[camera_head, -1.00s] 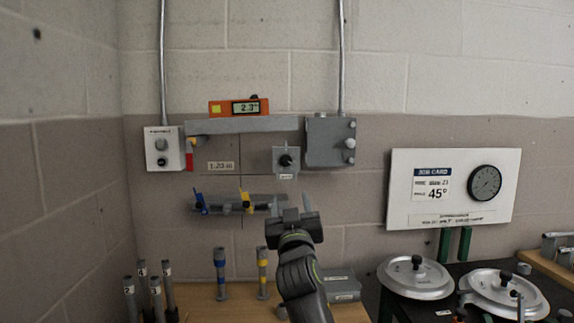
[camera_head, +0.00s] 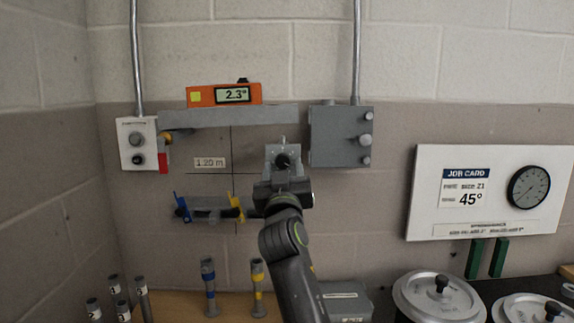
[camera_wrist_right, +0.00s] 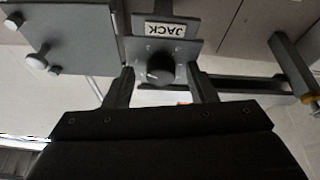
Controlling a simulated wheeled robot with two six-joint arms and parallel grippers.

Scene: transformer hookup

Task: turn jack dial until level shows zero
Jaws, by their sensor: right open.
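The jack dial (camera_head: 282,160) is a black knob on a small grey plate on the wall, below the right part of the grey bar. In the right wrist view the dial (camera_wrist_right: 160,69) sits between the fingers, under a label reading JACK. The orange level (camera_head: 224,95) rests on the bar and its display reads 2.3°. My right gripper (camera_head: 283,168) is in front of the jack plate, and in the wrist view its open fingers (camera_wrist_right: 161,88) straddle the dial without visibly closing on it. My left gripper is not in view.
A grey box with knobs (camera_head: 341,137) is right of the jack. A white switch box (camera_head: 137,144) is at the left. A rail with blue and yellow clamps (camera_head: 208,211) lies below. A job card board (camera_head: 487,192) hangs at the right. Posts stand on the bench.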

